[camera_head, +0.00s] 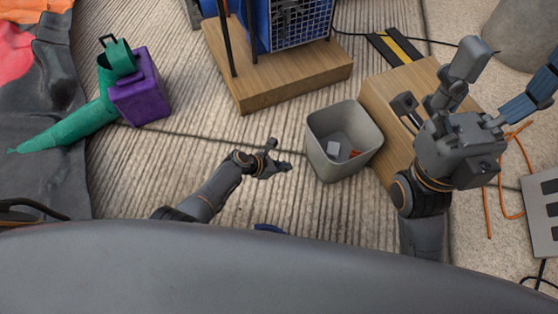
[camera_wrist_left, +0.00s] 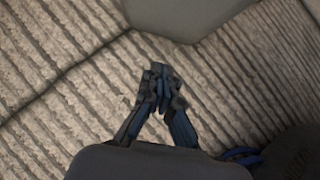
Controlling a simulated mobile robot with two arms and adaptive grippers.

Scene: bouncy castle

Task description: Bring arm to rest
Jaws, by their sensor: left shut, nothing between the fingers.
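My left gripper (camera_head: 284,165) is low in the middle of the head view, above the ribbed ground and left of the grey bin. Its fingers are together and empty. In the left wrist view its closed fingertips (camera_wrist_left: 160,72) point at bare ribbed ground, with the bin's pale wall (camera_wrist_left: 185,18) just beyond. My right gripper (camera_head: 514,62) is raised at the right of the head view, with its fingers spread wide and nothing seen between them. It covers part of a wooden board below it.
The grey bin (camera_head: 369,153) holds a few small pieces. A wooden base (camera_head: 262,94) carries a blue caged machine (camera_head: 290,24). A green and purple blower-like object (camera_head: 142,94) lies left. An orange cord (camera_head: 488,215) lies right. The ground left of my left gripper is clear.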

